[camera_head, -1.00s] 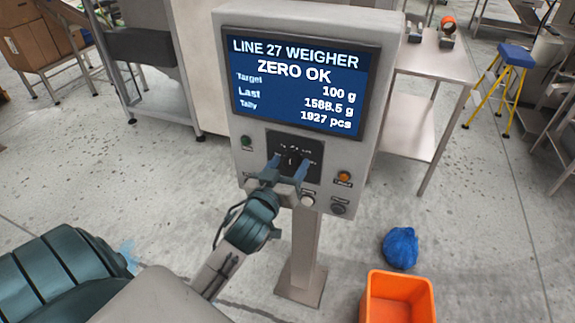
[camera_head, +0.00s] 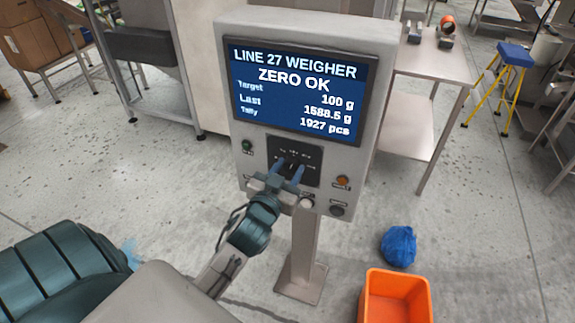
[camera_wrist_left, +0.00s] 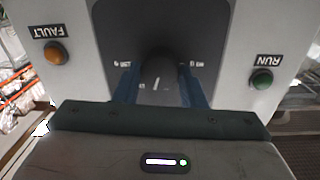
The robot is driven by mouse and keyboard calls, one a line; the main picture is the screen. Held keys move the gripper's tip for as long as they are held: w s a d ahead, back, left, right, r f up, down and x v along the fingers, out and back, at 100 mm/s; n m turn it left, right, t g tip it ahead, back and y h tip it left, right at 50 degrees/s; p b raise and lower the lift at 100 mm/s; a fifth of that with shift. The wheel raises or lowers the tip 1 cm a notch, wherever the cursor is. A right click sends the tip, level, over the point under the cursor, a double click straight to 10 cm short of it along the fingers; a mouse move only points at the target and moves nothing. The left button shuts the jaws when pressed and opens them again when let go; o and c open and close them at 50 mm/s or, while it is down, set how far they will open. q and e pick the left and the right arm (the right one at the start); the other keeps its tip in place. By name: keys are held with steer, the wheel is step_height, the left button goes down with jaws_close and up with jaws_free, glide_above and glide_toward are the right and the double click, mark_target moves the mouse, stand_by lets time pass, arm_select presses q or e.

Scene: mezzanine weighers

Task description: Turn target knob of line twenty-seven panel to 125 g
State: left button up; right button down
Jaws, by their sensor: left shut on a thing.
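The line 27 weigher panel (camera_head: 243,170) is a grey box on a post, and its screen (camera_head: 297,95) reads ZERO OK, Target 100 g. The target knob (camera_wrist_left: 162,72) is dark with a pale pointer line and sits on a black dial plate (camera_head: 311,153). My left gripper (camera_head: 290,170) is at the dial, with its two blue fingers shut on the knob, one on each side, in the left wrist view (camera_wrist_left: 160,88). In the head view the fingers mostly hide the knob, and the dial marks are too small to read. My right gripper is not in view.
A green RUN button (camera_wrist_left: 262,79) and an orange FAULT button (camera_wrist_left: 55,53) flank the dial. A black button (camera_head: 337,210) sits below. An orange bin (camera_head: 398,291) and a blue bag (camera_head: 399,246) lie on the floor to the right. A table (camera_head: 436,65) stands behind.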

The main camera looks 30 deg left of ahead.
arm_select(q)
steer(key=m+p, duration=0.2)
steer(key=m, duration=0.1)
steer(key=shift+r+m+p, duration=0.15)
steer(key=shift+m+p, duration=0.15)
steer(key=shift+m, duration=0.1)
steer(key=shift+m+p, duration=0.35)
steer(key=shift+m, duration=0.25)
steer(key=o, duration=1)
steer(key=shift+d, duration=0.1)
steer(key=shift+s+f, duration=0.2)
steer(key=shift+f, duration=0.05)
steer(key=s+d+b, duration=0.2)
steer(key=s+b, duration=0.1)
steer(key=s, duration=0.7)
steer(key=shift+r+b, duration=0.3)
steer(key=shift+b, duration=0.05)
